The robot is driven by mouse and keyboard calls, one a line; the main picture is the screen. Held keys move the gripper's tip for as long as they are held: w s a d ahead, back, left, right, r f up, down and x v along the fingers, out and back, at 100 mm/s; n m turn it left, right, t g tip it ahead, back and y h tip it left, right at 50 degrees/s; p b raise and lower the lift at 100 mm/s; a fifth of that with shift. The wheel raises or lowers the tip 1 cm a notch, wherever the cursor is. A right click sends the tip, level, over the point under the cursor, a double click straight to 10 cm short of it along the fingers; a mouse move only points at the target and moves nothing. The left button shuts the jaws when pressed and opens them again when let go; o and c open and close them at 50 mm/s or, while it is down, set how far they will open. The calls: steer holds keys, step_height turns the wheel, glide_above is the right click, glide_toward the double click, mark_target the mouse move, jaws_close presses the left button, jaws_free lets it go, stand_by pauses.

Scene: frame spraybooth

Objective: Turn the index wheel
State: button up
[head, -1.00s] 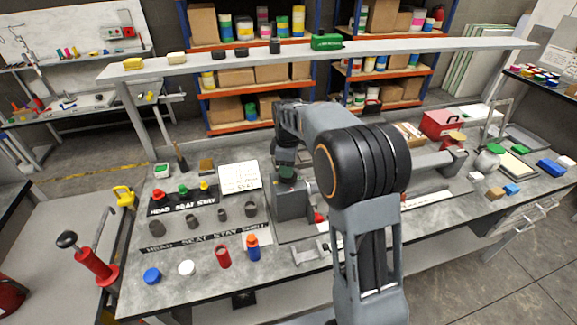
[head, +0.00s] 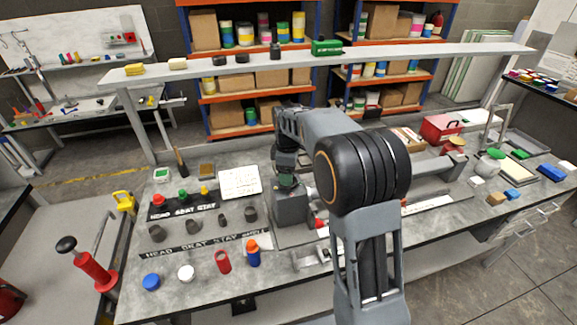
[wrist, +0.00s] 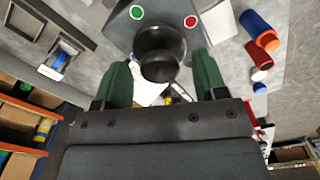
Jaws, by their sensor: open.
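A dark round wheel (wrist: 160,50) sits on a grey housing (wrist: 128,22) marked with a green dot and a red dot; I take it to be the index wheel. My gripper (wrist: 162,66) is open, with one green finger on each side of the wheel. Whether either finger touches it I cannot tell. In the head view the grey housing (head: 291,208) stands mid-bench, and my gripper (head: 286,180) points down at its top. The wheel is mostly hidden there by my gripper.
A white sheet (head: 240,182) and small coloured parts lie left of the housing. A red cylinder (head: 223,262) and a blue-orange bottle (head: 253,254) stand at the front. A long raised shelf (head: 400,52) runs behind the arm. A red box (head: 440,127) is at right.

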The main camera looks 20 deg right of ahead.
step_height(320, 180, up, 14)
steer(key=shift+b, duration=0.35)
steer(key=shift+f, duration=0.15)
